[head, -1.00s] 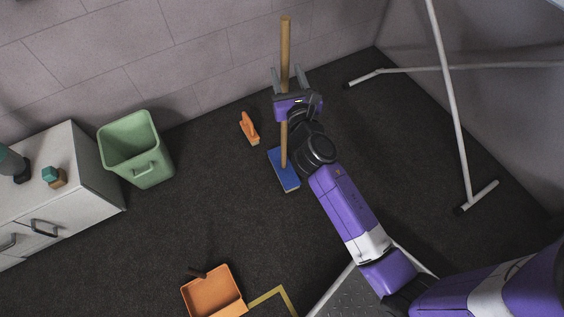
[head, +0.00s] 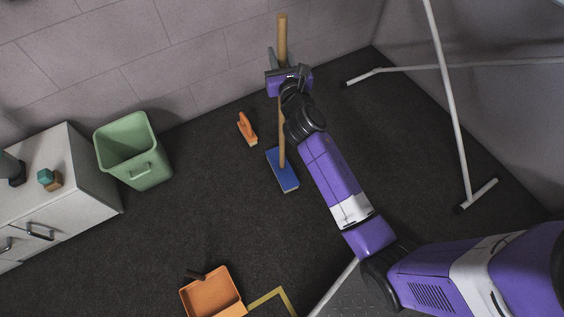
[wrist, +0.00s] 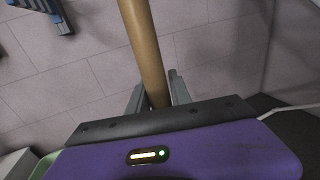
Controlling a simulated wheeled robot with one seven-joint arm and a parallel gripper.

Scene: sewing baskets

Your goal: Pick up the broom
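The broom has a long wooden handle (head: 282,40) and a blue head (head: 282,170). It stands upright with its head on the dark floor near the back wall. My gripper (head: 278,62) is at the upper part of the handle. In the wrist view the handle (wrist: 145,50) runs between the two grey fingers of my gripper (wrist: 157,92), which sit close against it on both sides. The gripper looks shut on the handle. My wrist and forearm hide part of the handle in the head view.
An orange hand brush (head: 247,129) lies left of the broom head. A green bin (head: 154,178) and a white cabinet (head: 88,185) stand at left. An orange dustpan (head: 213,295) lies in front. A white metal frame (head: 455,110) stands at right. The floor between is clear.

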